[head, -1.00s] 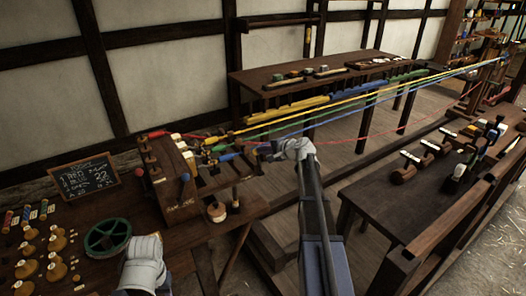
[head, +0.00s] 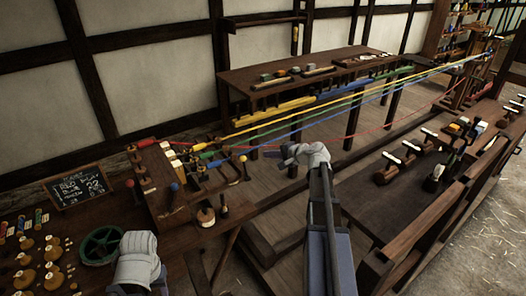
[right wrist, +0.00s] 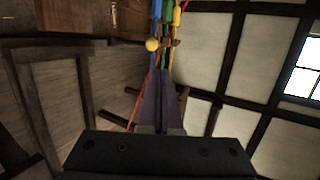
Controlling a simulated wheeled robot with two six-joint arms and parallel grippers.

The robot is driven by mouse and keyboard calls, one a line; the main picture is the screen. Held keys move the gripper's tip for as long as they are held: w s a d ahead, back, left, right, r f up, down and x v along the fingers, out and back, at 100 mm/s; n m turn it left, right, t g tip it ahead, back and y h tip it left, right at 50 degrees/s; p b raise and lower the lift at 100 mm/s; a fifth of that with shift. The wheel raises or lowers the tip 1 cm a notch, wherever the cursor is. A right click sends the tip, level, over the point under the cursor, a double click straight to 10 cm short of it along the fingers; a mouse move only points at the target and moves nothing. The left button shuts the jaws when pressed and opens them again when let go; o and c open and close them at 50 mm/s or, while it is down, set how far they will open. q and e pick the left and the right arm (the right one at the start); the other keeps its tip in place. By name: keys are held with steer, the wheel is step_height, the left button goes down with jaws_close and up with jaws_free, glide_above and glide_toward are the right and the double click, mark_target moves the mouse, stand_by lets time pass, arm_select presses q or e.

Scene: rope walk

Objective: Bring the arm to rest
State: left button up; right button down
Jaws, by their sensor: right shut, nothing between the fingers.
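My right gripper (head: 284,155) is in the middle of the head view, at the end of my right arm. It points left toward the wooden cranked stand and is clear of it. In the right wrist view its dark fingers (right wrist: 161,108) are together with nothing between them. A yellow knob (head: 243,158) on the stand is left of the fingertips, with a gap; it also shows beyond them in the wrist view (right wrist: 152,45). My left gripper is not in view; only a pale part of my left arm shows at lower left.
Red, yellow, green and blue strands (head: 345,100) stretch from the wooden stand (head: 165,190) toward the far right, behind my gripper. A long dark bench (head: 290,75) stands behind them. A table with tools (head: 400,205) is at right.

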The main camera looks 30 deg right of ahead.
steer(key=shift+s+r, duration=0.15)
steer(key=shift+s, duration=0.05)
stand_by(0.5)
steer(key=s+a+f+n+g+y, duration=0.1)
steer(key=s+a+f+n+g, duration=0.15)
steer(key=a, duration=0.55)
steer(key=s+a+f+n+g, duration=0.2)
steer(key=a+f+n, duration=0.15)
steer(key=a, duration=0.55)
steer(key=s+a+f+n+g+y, duration=0.1)
steer(key=s+a+f+n+g, duration=0.15)
steer(key=a, duration=0.55)
steer(key=s+a+f+n+g+h, duration=0.1)
steer(key=s+a+n+g+h, duration=0.1)
steer(key=s+a+n, duration=0.3)
steer(key=s+a+f+n+g+h, duration=0.2)
steer(key=s+a+n+h, duration=0.3)
steer(key=s, duration=0.8)
steer(key=a+n+g, duration=0.1)
steer(key=a, duration=0.2)
steer(key=shift+s+a+f, duration=0.15)
steer(key=shift+s+a, duration=0.05)
steer(key=shift+s, duration=0.05)
